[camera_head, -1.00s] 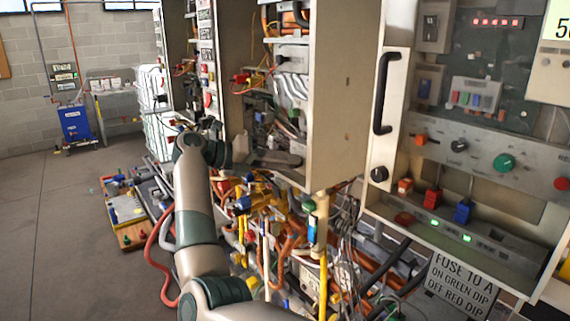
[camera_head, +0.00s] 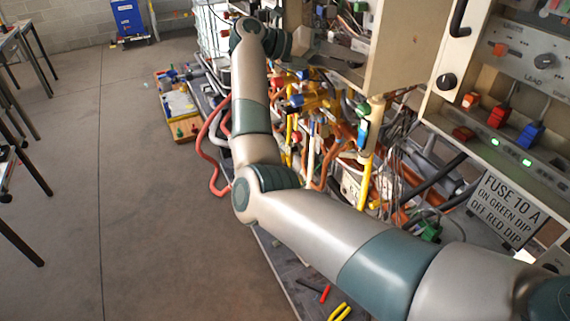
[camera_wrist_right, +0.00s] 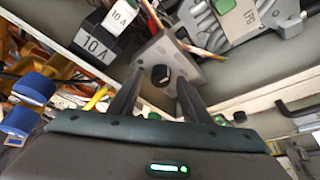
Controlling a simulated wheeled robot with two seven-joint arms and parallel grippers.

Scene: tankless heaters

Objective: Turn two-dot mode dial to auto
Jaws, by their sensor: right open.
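A black round knob (camera_wrist_right: 160,74) sits on a light grey plate (camera_wrist_right: 150,55) in the right wrist view. No dots or mode marks on it can be made out, so I cannot tell which dial it is. My right gripper (camera_wrist_right: 160,88) is open, with its two dark fingers pointing toward the knob, one on each side of it in the picture. Nothing is held, and contact with the knob does not show. In the head view my right gripper (camera_head: 302,42) is at the open cabinet (camera_head: 407,45); the knob there is hidden. My left gripper is not in view.
Cables crowd below my arm; the left floor is open.

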